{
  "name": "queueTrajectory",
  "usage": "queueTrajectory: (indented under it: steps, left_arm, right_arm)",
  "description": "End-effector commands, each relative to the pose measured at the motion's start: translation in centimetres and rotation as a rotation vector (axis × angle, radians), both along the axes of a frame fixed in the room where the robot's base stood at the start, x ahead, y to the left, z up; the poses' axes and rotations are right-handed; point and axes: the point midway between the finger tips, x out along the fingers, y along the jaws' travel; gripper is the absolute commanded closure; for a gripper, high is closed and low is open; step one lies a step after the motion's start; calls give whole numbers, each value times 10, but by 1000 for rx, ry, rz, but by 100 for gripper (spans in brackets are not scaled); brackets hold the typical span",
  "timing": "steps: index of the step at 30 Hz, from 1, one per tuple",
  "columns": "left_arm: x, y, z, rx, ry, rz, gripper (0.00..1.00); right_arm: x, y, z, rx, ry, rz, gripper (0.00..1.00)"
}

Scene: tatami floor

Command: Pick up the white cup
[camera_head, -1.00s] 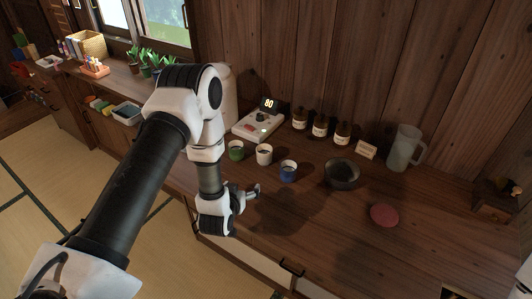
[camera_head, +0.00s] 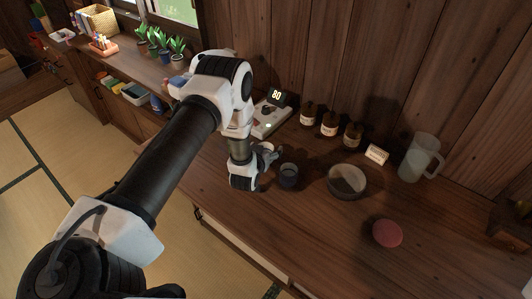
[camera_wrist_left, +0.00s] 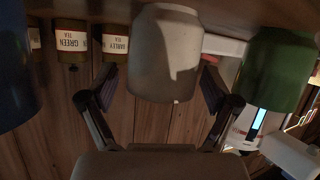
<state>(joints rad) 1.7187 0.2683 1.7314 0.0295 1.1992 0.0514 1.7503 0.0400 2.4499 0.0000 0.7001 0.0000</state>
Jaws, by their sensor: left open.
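The white cup (camera_wrist_left: 166,52) is in the middle of the left wrist view, between the two spread fingers of my left gripper (camera_wrist_left: 158,88). The fingers are open, and I cannot tell whether they touch it. In the head view my left gripper (camera_head: 268,155) is low over the counter, just left of the blue cup (camera_head: 288,176). There, the arm and gripper hide the green cup and most or all of the white cup. The green cup (camera_wrist_left: 276,70) shows at the right of the wrist view, and the blue cup (camera_wrist_left: 14,75) at its left edge. My right gripper is not in view.
Behind the cups are a scale (camera_head: 270,118) and several labelled bottles (camera_head: 329,124). A dark bowl (camera_head: 347,181), a pitcher (camera_head: 419,158) and a red disc (camera_head: 387,233) lie to the right. The counter front (camera_head: 310,235) is clear.

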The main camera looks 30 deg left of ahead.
Motion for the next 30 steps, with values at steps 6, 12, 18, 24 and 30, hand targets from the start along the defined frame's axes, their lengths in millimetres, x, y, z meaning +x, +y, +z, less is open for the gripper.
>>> queueTrajectory:
  steps: [6, 12, 18, 24, 30]
  left_arm:
    - [1, 0, -1, -1, 1, 0, 19]
    - [1, 0, -1, -1, 1, 0, 79]
    - [0, 0, -1, -2, 2, 0, 79]
    - [1, 1, 6, -2, 1, 2, 79]
    - [2, 1, 44, -3, -5, 2, 79]
  right_arm:
    - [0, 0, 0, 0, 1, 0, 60]
    - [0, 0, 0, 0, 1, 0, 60]
    - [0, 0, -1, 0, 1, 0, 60]
    - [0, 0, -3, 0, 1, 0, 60]
    - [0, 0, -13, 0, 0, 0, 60]
